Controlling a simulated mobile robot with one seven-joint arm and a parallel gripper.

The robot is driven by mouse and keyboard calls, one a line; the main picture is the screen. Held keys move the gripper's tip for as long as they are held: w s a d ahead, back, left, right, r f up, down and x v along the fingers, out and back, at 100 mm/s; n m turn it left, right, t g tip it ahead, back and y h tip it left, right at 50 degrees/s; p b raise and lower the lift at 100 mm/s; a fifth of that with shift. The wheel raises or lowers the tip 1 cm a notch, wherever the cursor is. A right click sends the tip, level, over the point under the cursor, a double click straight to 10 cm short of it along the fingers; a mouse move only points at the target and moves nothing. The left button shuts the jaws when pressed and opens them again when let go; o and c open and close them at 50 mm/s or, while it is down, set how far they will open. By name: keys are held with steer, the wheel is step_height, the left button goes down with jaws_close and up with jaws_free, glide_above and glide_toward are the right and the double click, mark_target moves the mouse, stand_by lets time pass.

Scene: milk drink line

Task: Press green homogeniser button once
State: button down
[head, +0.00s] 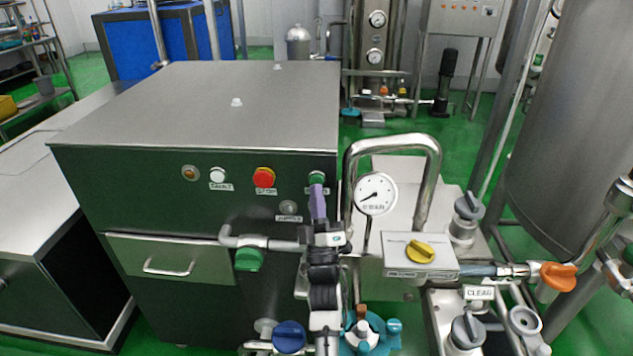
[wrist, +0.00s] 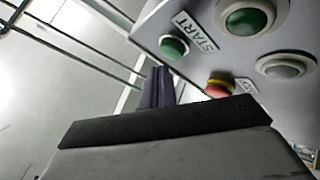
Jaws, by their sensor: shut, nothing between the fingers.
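The green button (head: 317,178) is on the dark front panel of the steel homogeniser cabinet (head: 200,115), near its right edge. In the wrist view, a green button (wrist: 174,47) sits beside a START label. My gripper (head: 317,188) is shut and empty, its purple fingers pointing up at the panel. In the head view the fingertips overlap the button's lower edge and partly cover its label. In the wrist view the fingertips (wrist: 160,70) appear just below the START button with a small gap in the picture. I cannot tell whether they touch it.
A red stop button (head: 264,177) and a white button (head: 217,174) are to the left on the same panel. A pressure gauge (head: 376,194) and a bent steel pipe (head: 428,170) stand close right of my gripper.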

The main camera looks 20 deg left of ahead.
steer(key=shift+w, duration=0.15)
stand_by(0.3)
steer(key=shift+w+a+b, duration=0.1)
steer(key=shift+w+b, duration=0.15)
steer(key=shift+b, duration=0.05)
steer(key=shift+w+a, duration=0.1)
steer(key=shift+w, duration=0.3)
stand_by(0.5)
steer(key=shift+s, duration=0.15)
steer(key=shift+s+d+b, duration=0.25)
steer(key=shift+s+b, duration=0.1)
steer(key=shift+s, duration=0.3)
steer(key=s, duration=0.2)
steer(key=s+d, duration=0.1)
steer(key=s, duration=0.2)
steer(key=shift+d+b, duration=0.15)
steer(key=shift+b, duration=0.25)
steer(key=shift+w, duration=0.1)
stand_by(0.5)
